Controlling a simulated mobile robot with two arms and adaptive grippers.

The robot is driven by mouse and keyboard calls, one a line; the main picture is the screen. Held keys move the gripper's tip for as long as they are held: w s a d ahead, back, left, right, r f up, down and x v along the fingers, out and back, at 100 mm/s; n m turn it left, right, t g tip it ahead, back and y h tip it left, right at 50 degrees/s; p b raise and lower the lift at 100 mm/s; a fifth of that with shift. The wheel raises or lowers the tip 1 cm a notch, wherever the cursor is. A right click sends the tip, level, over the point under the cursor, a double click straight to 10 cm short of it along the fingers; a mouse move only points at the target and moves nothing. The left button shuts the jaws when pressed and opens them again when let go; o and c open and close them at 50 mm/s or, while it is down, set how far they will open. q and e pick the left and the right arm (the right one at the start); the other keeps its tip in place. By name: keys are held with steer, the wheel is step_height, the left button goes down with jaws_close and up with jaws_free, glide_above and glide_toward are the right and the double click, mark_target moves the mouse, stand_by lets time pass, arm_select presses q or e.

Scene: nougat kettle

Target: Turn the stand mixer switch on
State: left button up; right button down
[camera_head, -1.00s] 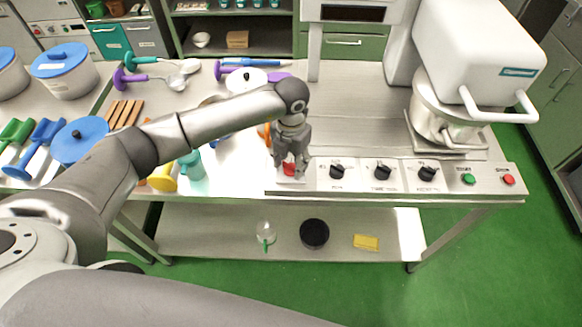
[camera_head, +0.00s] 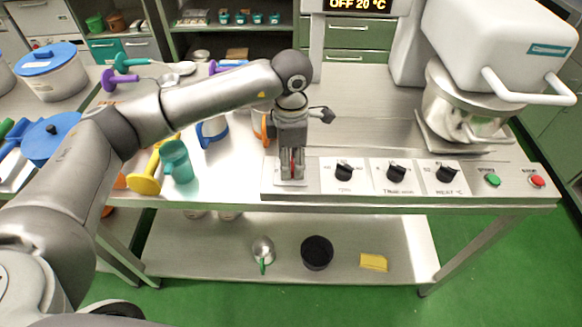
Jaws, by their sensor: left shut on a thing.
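The stand mixer (camera_head: 495,45) is a large white machine with a metal bowl (camera_head: 455,115), at the right of the table. Its control panel (camera_head: 515,180) runs along the table's front edge, with several black knobs, a green button (camera_head: 492,180) and a red button (camera_head: 538,181). My left gripper (camera_head: 292,175) points down at the panel's left end. It is shut on the red switch (camera_head: 293,164), which shows as a red sliver between the fingers and is mostly hidden. The display (camera_head: 357,5) at the top is lit and reads "OFF 20 °C". My right gripper is not in view.
A teal jug (camera_head: 178,162), a yellow utensil (camera_head: 147,182) and a blue-handled jug (camera_head: 212,130) stand close to my left arm. The lower shelf holds a ladle (camera_head: 263,250), a black pot (camera_head: 317,252) and a yellow block (camera_head: 374,262). The tabletop behind the knobs is clear.

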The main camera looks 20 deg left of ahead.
arm_select(q)
steer(key=shift+m+b, duration=0.65)
steer(key=shift+m, duration=0.05)
steer(key=shift+r, duration=0.1)
steer(key=shift+w, duration=0.1)
steer(key=o, duration=1)
step_height(320, 180, up, 12)
steer(key=shift+f, duration=0.1)
